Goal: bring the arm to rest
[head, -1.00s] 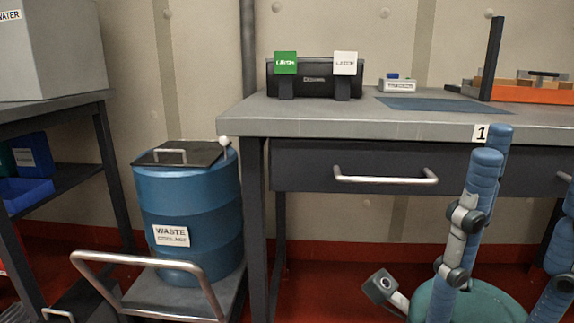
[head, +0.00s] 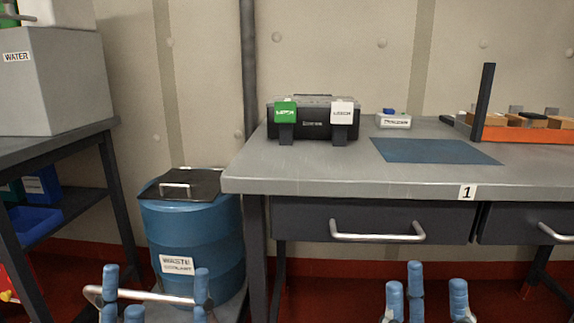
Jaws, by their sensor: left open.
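My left gripper (head: 155,284) is at the bottom left of the head view, in front of the waste drum. My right gripper (head: 427,292) is at the bottom right, in front of and below the workbench drawer. Its blue fingers point up with a clear gap and hold nothing visible. The palms and most of both arms are cut off by the bottom edge.
A grey workbench (head: 300,176) carries a black case (head: 312,121), a blue mat (head: 433,151) and an orange tray (head: 528,137). The blue waste drum (head: 190,235) stands on a cart with a metal handle (head: 150,296). A shelf (head: 50,149) with a WATER box (head: 45,90) is at left.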

